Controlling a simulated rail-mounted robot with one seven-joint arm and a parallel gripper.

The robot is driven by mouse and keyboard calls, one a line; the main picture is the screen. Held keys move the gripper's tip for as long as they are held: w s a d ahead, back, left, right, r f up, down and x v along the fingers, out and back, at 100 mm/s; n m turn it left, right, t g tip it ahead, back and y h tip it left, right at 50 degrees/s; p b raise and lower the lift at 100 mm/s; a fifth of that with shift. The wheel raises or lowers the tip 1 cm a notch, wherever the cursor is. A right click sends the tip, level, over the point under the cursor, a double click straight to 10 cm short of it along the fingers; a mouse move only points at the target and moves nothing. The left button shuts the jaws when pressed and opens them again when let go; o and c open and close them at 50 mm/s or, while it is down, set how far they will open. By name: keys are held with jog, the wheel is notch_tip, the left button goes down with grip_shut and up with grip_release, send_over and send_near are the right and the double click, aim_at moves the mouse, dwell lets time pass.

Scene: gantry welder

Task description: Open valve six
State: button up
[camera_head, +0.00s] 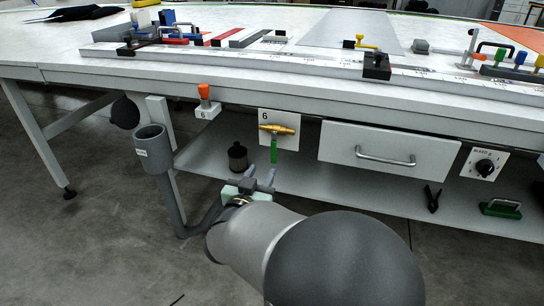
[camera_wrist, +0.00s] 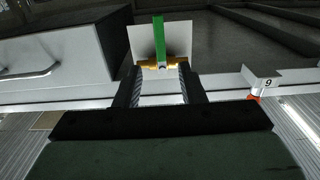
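Valve six is a brass valve body (camera_head: 277,129) lying level on a white plate (camera_head: 290,117) marked 6, under the table's front edge. Its green lever (camera_head: 274,150) hangs straight down, across the brass body. My gripper (camera_head: 262,176) is below and in front of the lever, with its two fingers apart and nothing between them. In the wrist view, which looks upside down, the green lever (camera_wrist: 159,40) and brass body (camera_wrist: 160,65) show beyond the open fingertips (camera_wrist: 159,78). Whether a fingertip touches the valve cannot be told.
An orange knob (camera_head: 204,91) on a bracket marked 6 is left of the valve. A drawer (camera_head: 390,152) with a bar handle is to the right. A grey cup holder (camera_head: 154,150) and a dark bottle (camera_head: 238,157) on the lower shelf are near my arm.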

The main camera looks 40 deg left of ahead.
aim_at(273, 151)
jog(key=b+x, duration=0.1)
jog(key=x, duration=0.8)
jog(key=shift+w+a+b, duration=0.15)
jog(key=shift+w+b, duration=0.2)
jog(key=shift+b, duration=0.05)
grip_shut()
